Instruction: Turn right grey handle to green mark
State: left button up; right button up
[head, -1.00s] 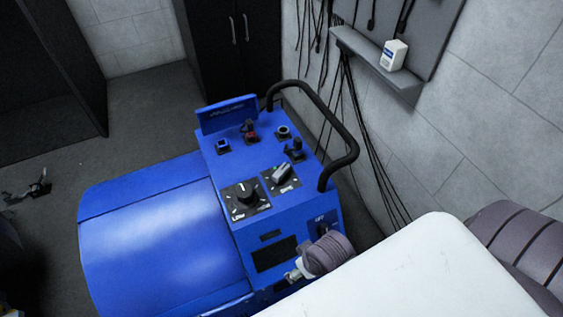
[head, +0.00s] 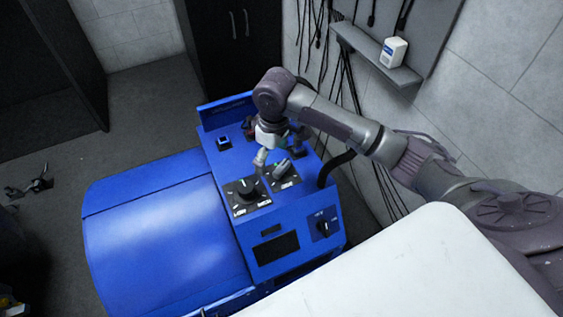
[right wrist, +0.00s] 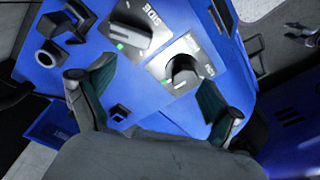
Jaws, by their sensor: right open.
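The right grey handle (head: 283,168) sits on a black plate on the blue console, beside a black knob (head: 246,187). In the right wrist view the grey handle (right wrist: 133,25) is at the top, angled across its plate. A small green mark (right wrist: 121,45) shows at that plate's lower edge. The black knob (right wrist: 184,72) lies nearer the middle of the wrist view. My right gripper (head: 270,162) hangs over the console close to the two controls. In the wrist view its fingers (right wrist: 156,82) are spread and empty, with no visible grip on the handle. My left gripper is out of view.
A black curved rail (head: 338,166) runs along the console's right side, under my right arm. A black switch (head: 323,228) is on the front face. The rounded blue cover (head: 155,235) fills the left. A wall shelf (head: 375,55) holds a white box (head: 393,51).

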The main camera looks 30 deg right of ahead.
notch_tip(320, 180, up, 5)
send_over(282, 166)
jog(key=shift+m+h, duration=0.3)
notch_tip(282, 166, down, 14)
jog(key=shift+r+p, duration=0.2)
jog(key=shift+p, duration=0.55)
jog(key=c, duration=1.1)
